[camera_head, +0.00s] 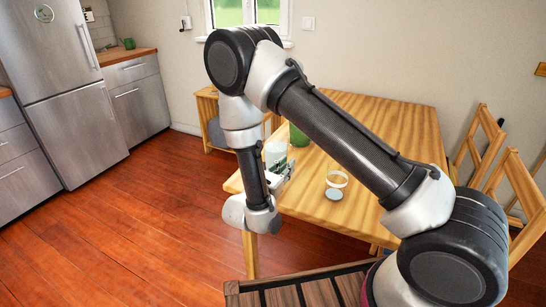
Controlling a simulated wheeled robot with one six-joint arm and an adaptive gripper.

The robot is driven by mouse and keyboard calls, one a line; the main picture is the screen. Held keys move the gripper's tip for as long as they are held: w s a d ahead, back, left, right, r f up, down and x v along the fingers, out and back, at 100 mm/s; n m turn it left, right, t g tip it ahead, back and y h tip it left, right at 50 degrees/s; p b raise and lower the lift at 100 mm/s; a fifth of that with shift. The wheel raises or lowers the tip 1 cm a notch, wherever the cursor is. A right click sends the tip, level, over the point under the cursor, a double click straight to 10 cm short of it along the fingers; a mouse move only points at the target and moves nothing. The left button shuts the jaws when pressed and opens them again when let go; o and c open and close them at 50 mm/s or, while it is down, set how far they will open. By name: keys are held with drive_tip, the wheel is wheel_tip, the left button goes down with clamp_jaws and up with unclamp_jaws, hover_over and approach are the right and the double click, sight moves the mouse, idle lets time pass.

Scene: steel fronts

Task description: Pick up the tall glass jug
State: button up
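A tall, pale, see-through vessel that looks like the glass jug (275,152) stands upright near the left edge of the wooden table (400,125). My gripper (286,174) is at the table's left edge, low beside the jug and in front of its lower part. My arm's wrist hides part of the gripper. The fingers are small and partly covered, so I cannot tell whether they are open, shut or touching the jug.
A green object (298,136) stands just behind the jug. A low clear dish (337,179) and a flat grey-green disc (334,194) are to the right on the table. Wooden chairs (480,145) stand at the right. The red wooden floor (130,230) at left is clear.

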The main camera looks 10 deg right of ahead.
sight(295, 157)
drive_tip(key=shift+w+a+f, duration=0.1)
drive_tip(key=shift+a+f, duration=0.1)
drive_tip(key=shift+f, duration=0.15)
drive_tip(key=shift+w+d, duration=0.25)
drive_tip(key=shift+w, duration=0.05)
drive_tip(key=x, duration=0.6)
drive_tip(key=shift+w+d+r, duration=0.1)
drive_tip(key=shift+w+d, duration=0.1)
drive_tip(key=shift+d, duration=0.1)
clamp_jaws()
